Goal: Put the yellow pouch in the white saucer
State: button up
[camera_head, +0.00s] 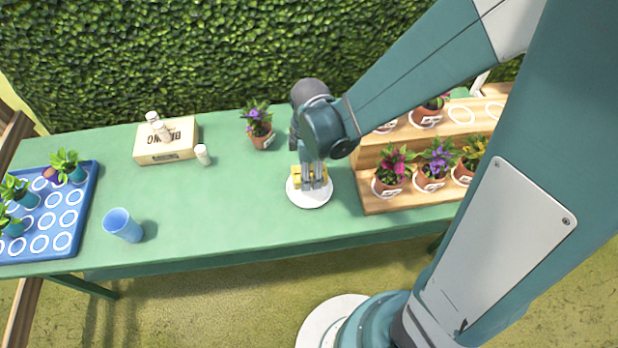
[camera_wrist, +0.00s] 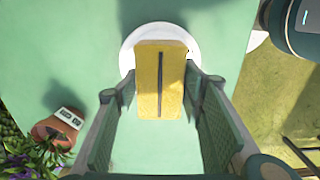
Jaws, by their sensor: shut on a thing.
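The yellow pouch (camera_wrist: 151,85) has a dark stripe down its middle and sits between the two fingers of my gripper (camera_wrist: 163,105). The white saucer (camera_wrist: 193,46) lies on the green table below the pouch, and its rim shows around the pouch's far end. In the head view my gripper (camera_head: 313,178) points down over the saucer (camera_head: 312,198), with the yellow pouch (camera_head: 297,199) showing beside the fingers. My gripper is shut on the pouch. I cannot tell whether the pouch touches the saucer.
A potted purple flower (camera_head: 260,137) stands left of my gripper. A wooden stepped stand (camera_head: 377,203) with several potted flowers is close on the right. A box (camera_head: 168,154), small bottles (camera_head: 202,155), a blue cup (camera_head: 125,228) and a blue tray (camera_head: 84,206) are farther left. The table's middle is clear.

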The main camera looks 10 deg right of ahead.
dwell(0.3)
jog(key=shift+f+b, duration=0.6)
jog(key=shift+f, duration=1.55)
jog(key=shift+f+b, duration=0.4)
jog(key=o, duration=1)
jog(key=shift+c, duration=0.2)
jog(key=shift+r, duration=0.15)
jog(key=shift+r+p, duration=2)
jog(key=shift+r, duration=4.3)
jog(key=shift+r, duration=0.1)
